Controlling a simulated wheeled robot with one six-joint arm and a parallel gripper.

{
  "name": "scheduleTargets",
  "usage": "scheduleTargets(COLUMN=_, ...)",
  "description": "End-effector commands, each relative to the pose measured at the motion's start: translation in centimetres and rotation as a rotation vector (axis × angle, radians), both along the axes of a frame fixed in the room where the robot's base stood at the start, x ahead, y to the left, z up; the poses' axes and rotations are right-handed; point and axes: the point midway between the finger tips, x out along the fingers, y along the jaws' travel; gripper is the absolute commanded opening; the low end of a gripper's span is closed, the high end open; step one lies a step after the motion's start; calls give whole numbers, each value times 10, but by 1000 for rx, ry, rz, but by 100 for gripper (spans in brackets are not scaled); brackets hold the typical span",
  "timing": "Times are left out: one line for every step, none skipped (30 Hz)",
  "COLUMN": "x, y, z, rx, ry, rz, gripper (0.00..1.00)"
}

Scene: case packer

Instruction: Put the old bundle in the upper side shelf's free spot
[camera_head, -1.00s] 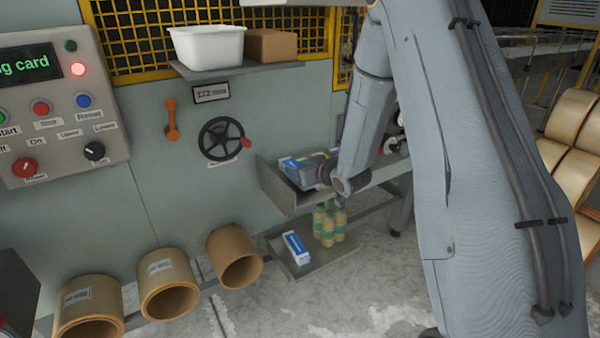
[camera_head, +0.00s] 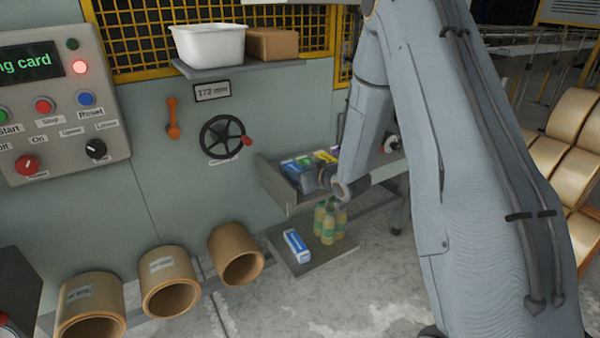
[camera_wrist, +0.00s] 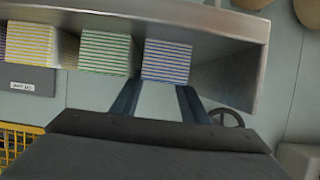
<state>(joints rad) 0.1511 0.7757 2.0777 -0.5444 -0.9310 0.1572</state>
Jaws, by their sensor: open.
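The upper side shelf (camera_head: 277,188) is a grey open-fronted tray on the machine wall. Bundles stand in a row in it: a blue one (camera_wrist: 166,61), a green one (camera_wrist: 104,55) and a yellow one (camera_wrist: 30,44), all striped with white in the wrist view. Bare shelf shows to the right of the blue bundle in the wrist view. My gripper (camera_wrist: 160,92) is open, its fingers apart at the near end of the blue bundle, with nothing held between them. In the head view my gripper (camera_head: 328,179) is at the shelf front, partly hidden. No marking shows which bundle is old.
A lower shelf (camera_head: 312,262) holds a blue-and-white box (camera_head: 296,245) and several yellow-green bottles (camera_head: 328,224). A handwheel (camera_head: 222,137) is on the wall left of the upper shelf. A white bin (camera_head: 208,46) and brown box (camera_head: 272,44) sit on a ledge above.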

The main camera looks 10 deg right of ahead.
Motion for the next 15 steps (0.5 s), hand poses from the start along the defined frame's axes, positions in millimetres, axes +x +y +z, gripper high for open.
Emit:
scheduleTargets(x=-3, y=-1, z=-4, rx=1, ry=13, rz=-3, gripper=43)
scheduleTargets(x=-3, y=-1, z=-3, rx=1, ry=13, rz=-4, gripper=43)
scheduleTargets(x=-3, y=-1, z=0, rx=1, ry=13, rz=-4, gripper=43)
scheduleTargets(x=-4, y=-2, z=2, rx=1, ry=13, rz=-4, gripper=43)
scheduleTargets(x=-8, y=-4, z=2, rx=0, ry=13, rz=-5, gripper=43)
scheduleTargets(x=-13, y=-5, z=4, rx=0, ry=13, rz=-5, gripper=43)
scheduleTargets(x=-17, y=-7, z=6, rx=1, ry=12, rz=-5, gripper=43)
scheduleTargets(x=-21, y=-8, z=8, rx=0, ry=11, rz=-5, gripper=43)
scheduleTargets(x=-28, y=-10, z=11, rx=1, ry=10, rz=-4, gripper=43)
scheduleTargets(x=-33, y=-11, z=14, rx=0, ry=9, rz=-3, gripper=43)
scheduleTargets(x=-39, y=-13, z=17, rx=0, ry=8, rz=-4, gripper=43)
scheduleTargets(x=-46, y=-16, z=21, rx=0, ry=7, rz=-4, gripper=43)
scheduleTargets(x=-52, y=-17, z=22, rx=0, ry=9, rz=-3, gripper=43)
scheduleTargets(x=-57, y=-19, z=25, rx=0, ry=7, rz=-3, gripper=43)
scheduleTargets(x=-64, y=-21, z=28, rx=0, ry=7, rz=-3, gripper=43)
